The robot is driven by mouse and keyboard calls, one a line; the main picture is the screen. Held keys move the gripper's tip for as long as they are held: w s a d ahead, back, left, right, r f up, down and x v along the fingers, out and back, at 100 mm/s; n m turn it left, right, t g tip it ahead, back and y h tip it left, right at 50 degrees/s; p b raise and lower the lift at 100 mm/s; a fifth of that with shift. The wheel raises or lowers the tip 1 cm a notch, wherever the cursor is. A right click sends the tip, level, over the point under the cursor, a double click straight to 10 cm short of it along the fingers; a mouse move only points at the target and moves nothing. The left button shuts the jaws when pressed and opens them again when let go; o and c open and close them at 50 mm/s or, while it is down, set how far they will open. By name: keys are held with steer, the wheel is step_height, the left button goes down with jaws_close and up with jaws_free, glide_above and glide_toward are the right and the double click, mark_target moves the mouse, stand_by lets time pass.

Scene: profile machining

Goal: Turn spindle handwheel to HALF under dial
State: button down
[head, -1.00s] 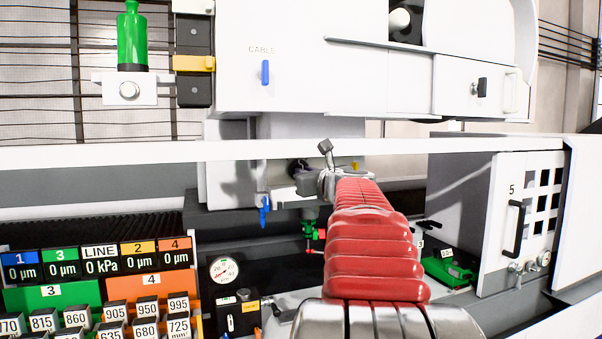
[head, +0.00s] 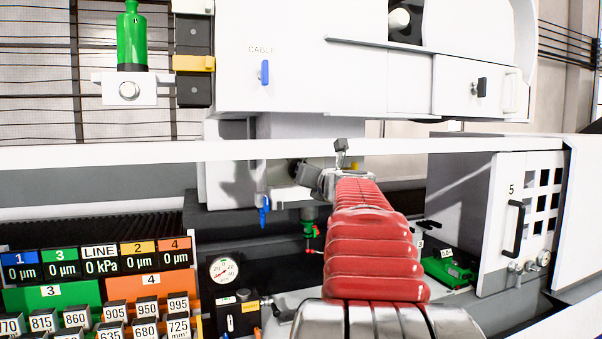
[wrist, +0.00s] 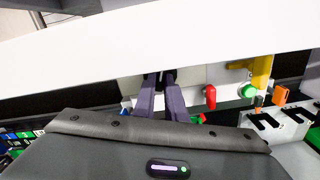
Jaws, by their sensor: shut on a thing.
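My gripper (head: 306,176) is at the white spindle housing (head: 228,168), seen in the head view beyond my red-sleeved arm. The spindle handwheel (head: 294,167) shows only as a dark part at the fingers, mostly hidden by my wrist. In the wrist view my two dark fingers (wrist: 161,88) converge and are shut on a dark part (wrist: 158,80) of the handwheel. The handwheel's marks and its dial cannot be read in either view.
A white rail (head: 110,153) runs across in front of the housing. A round gauge (head: 224,270) stands lower left. In the wrist view a red knob (wrist: 210,96) is right of the fingers.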

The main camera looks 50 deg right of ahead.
steer(key=shift+w+f+m, duration=0.1)
steer(key=shift+f+m, duration=0.2)
steer(key=shift+m, duration=0.5)
steer(key=m, duration=0.3)
steer(key=shift+m, duration=0.3)
steer(key=c, duration=1.7)
jaws_free()
steer(key=shift+r, duration=0.2)
steer(key=shift+a, duration=0.1)
steer(key=v, duration=0.7)
steer(key=shift+r, duration=0.1)
